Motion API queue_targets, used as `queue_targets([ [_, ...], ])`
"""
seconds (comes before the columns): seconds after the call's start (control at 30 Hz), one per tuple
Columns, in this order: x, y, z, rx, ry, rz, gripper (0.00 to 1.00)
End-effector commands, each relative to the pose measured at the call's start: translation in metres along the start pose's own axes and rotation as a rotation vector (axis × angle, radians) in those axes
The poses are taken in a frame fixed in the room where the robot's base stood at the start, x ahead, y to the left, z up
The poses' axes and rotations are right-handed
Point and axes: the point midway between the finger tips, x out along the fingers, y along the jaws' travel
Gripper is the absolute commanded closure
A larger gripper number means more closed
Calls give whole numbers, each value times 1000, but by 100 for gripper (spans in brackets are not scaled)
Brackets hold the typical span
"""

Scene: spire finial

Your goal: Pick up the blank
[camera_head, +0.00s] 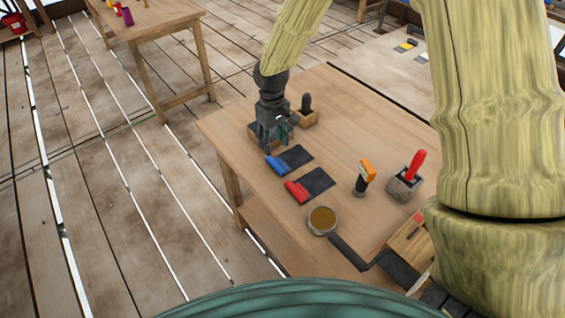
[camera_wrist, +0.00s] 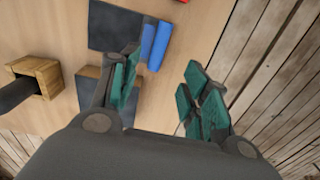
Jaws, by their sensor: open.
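My gripper (camera_head: 275,146) is over the far left part of the wooden workbench (camera_head: 230,128), pointing down. In the wrist view its green-padded fingers (camera_wrist: 162,70) are apart, with bare tabletop and floor between them. A low block with a dark top (camera_wrist: 90,86) is beside and partly behind the left finger; in the head view its wooden side (camera_head: 254,131) shows behind the gripper. I cannot tell for sure which thing is the blank. A blue cylindrical piece (camera_head: 275,165) lies along a dark flat mat (camera_head: 297,157), just in front of the gripper.
A wooden holder (camera_head: 310,119) with a dark upright peg stands behind the gripper. The bench's left edge is close.

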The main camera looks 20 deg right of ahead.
Motion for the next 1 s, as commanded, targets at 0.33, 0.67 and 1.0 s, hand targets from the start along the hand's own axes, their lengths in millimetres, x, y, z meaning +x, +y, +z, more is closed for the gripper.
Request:
queue_targets([
  [0.33,38,1,2,2,-2,-1,54],
  [0.67,51,2,3,3,-3,-1,54],
  [1.0,85,4,5,1,-3,0,54],
])
